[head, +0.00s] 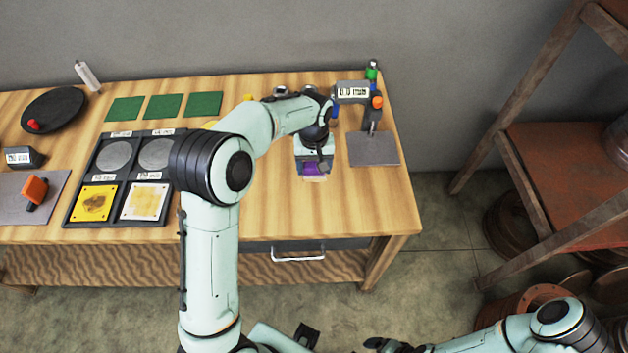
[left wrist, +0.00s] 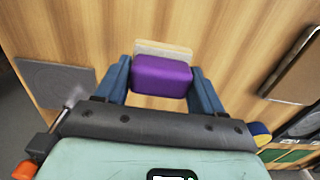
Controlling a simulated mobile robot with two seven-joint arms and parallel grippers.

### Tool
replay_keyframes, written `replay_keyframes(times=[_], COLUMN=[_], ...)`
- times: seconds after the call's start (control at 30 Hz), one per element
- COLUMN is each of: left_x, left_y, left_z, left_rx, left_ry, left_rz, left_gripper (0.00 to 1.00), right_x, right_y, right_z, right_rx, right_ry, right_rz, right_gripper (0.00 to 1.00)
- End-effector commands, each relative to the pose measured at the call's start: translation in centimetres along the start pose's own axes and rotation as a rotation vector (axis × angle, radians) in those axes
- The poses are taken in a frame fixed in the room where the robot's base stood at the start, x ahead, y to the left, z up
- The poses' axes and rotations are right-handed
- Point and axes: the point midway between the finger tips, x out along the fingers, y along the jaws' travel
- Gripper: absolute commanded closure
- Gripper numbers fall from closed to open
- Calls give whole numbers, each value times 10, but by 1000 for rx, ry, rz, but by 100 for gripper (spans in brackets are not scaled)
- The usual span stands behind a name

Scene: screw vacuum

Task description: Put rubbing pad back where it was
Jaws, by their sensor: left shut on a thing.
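The rubbing pad is a purple block with a pale, cream-coloured base. It shows in the head view (head: 313,169) low over the right part of the wooden table, and in the left wrist view (left wrist: 161,76). My left gripper (head: 316,163) is shut on it, with one blue finger on each side of the purple block in the left wrist view (left wrist: 163,84). I cannot tell whether the pale base touches the table. My right gripper (head: 386,345) is partly visible at the bottom edge of the head view, away from the table, and its fingers are unclear.
A grey plate (head: 374,152) lies right of the pad, with an orange-topped tool (head: 376,108) behind it. A grey labelled box (head: 352,92) stands at the back. A black tray (head: 77,205) and green squares (head: 164,107) lie left. Bare wood (head: 285,210) surrounds the pad.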

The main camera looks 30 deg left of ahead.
Motion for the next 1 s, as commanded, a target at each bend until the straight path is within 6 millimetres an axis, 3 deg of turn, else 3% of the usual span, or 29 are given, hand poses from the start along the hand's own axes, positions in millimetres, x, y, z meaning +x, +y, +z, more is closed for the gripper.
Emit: replay_keyframes(times=[0.1,0.33,0.53,0.97,1.0], left_x=[19,35,65,73,72], left_y=[-1,0,0,0,0], left_z=[0,0,0,0,0], left_rx=[0,0,0,1,1], left_ry=[-2,-1,-2,0,0], left_rz=[-1,-1,-2,0,0], left_gripper=[67,67,67,67,19], right_x=[2,3,4,7,7], right_y=[1,1,2,4,3], right_z=[1,1,2,3,3], right_rx=[0,1,1,2,2], right_ry=[-1,-1,-3,-5,-4], right_rz=[0,1,1,2,2], right_gripper=[6,6,6,6,6])
